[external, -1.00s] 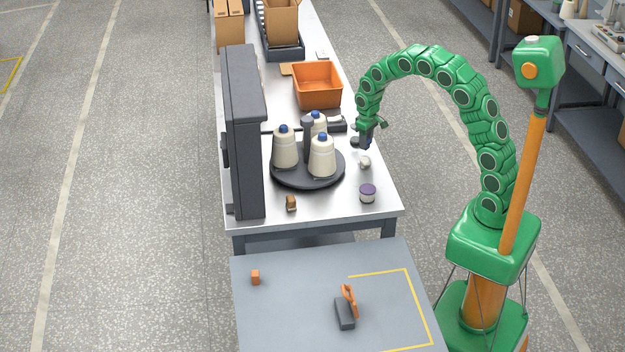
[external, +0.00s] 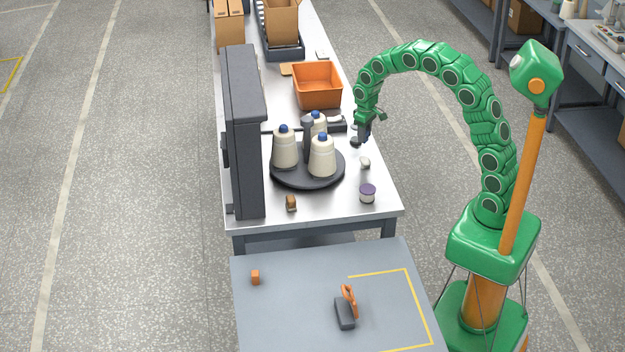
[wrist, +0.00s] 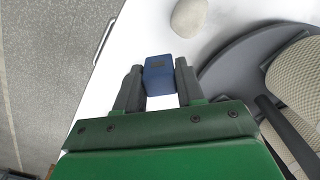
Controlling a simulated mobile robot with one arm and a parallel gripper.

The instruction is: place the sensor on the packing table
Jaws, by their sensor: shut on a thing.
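My gripper (external: 365,137) is shut on a small dark blue block, the sensor (wrist: 159,76), which sits between the two fingertips in the wrist view. In the external view the gripper points down over the right edge of the white-topped bench (external: 330,211), beside the cone tray, and the sensor is hard to make out there. A grey table (external: 290,315) with a yellow corner marking stands in the foreground, likely the packing table. My gripper is well beyond it.
A round dark tray (external: 308,182) holds several cream cones with blue tops. A small whitish lump (external: 364,162) and a purple-lidded jar (external: 367,193) sit near the bench's right edge. An orange cube (external: 255,277) and a dark orange-handled tool (external: 345,312) lie on the grey table.

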